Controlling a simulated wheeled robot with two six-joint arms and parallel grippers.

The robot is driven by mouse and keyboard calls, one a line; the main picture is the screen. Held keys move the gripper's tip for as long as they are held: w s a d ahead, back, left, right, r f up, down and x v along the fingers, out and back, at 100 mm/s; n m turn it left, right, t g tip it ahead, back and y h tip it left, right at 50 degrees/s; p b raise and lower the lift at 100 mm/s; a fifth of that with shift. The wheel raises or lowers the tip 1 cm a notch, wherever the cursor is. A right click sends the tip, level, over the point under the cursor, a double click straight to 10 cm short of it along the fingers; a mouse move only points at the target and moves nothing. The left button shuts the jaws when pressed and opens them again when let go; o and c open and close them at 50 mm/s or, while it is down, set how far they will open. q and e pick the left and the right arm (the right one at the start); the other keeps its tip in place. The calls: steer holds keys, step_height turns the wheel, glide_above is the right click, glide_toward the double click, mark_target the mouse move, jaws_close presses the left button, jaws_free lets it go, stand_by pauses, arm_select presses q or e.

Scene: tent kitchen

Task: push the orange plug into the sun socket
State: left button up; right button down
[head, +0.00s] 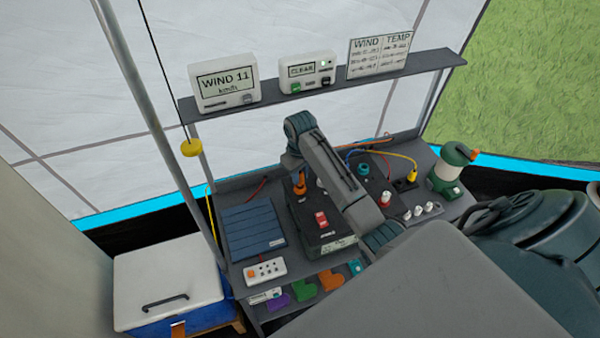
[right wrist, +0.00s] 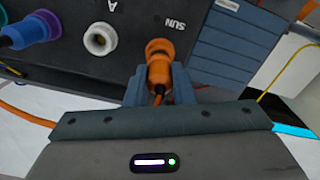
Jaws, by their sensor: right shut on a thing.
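The orange plug (right wrist: 158,68) is held between the two fingers of my right gripper (right wrist: 159,88) in the right wrist view. Its front end meets the dark box face beside the SUN label (right wrist: 172,22). The sun socket is hidden behind the plug, and I cannot tell how deep the plug sits. In the head view the orange plug (head: 299,187) shows at the box's back left, below my bent right arm, which hides most of the gripper. The dark power box (head: 300,222) has a red switch (head: 321,219) on top. My left gripper is not in view.
A white socket (right wrist: 100,39) and a blue plug (right wrist: 30,30) are beside the orange plug. A blue slatted panel (head: 252,231) lies left of the box. A shelf (head: 330,82) with displays spans behind.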

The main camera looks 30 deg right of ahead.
steer(key=shift+f, duration=0.95)
steer(key=c, duration=1.2)
jaws_free()
steer(key=shift+o, duration=0.2)
steer(key=shift+r+b, duration=0.3)
steer(key=shift+r, duration=0.05)
step_height(320, 180, up, 5)
steer(key=shift+f+b, duration=0.15)
steer(key=shift+b, duration=0.8)
step_height(320, 180, up, 5)
steer(key=shift+f+p, duration=0.2)
steer(key=shift+p, duration=0.85)
steer(key=shift+r+p, duration=0.3)
steer(key=shift+r, duration=0.05)
steer(key=shift+f, duration=0.1)
